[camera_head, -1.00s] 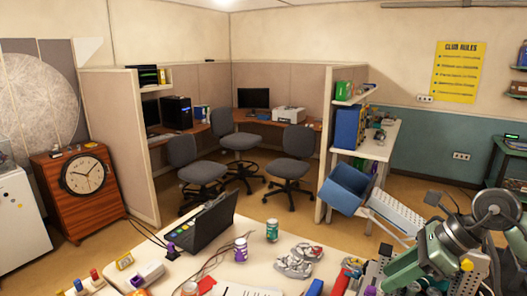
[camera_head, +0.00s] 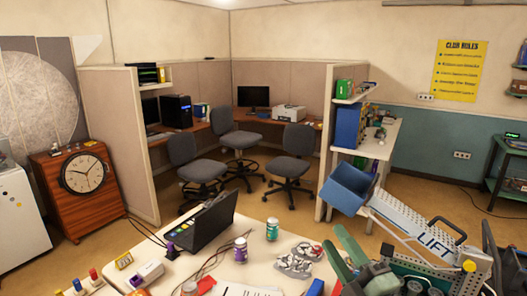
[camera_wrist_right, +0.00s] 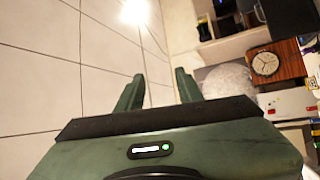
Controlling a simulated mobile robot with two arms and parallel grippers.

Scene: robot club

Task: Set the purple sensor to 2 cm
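A small purple object (camera_head: 171,250), which looks like the purple sensor, sits on the table at the left side of the black laptop (camera_head: 203,228), beside dark cables. Its setting is too small to read. My right gripper (camera_head: 336,236) is at the table's right, well apart from the purple object. Its green fingers are spread and point up and away. In the right wrist view the gripper (camera_wrist_right: 157,86) is open, with only ceiling and wall beyond its fingers. My left gripper is not in view.
A green can (camera_head: 272,230) and a purple can (camera_head: 240,250) stand near the table's middle. Grey-and-red parts (camera_head: 295,263) lie right of them. A white box (camera_head: 151,271) lies at front left. A perforated metal frame (camera_head: 432,277) marked LIFT rises at right.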

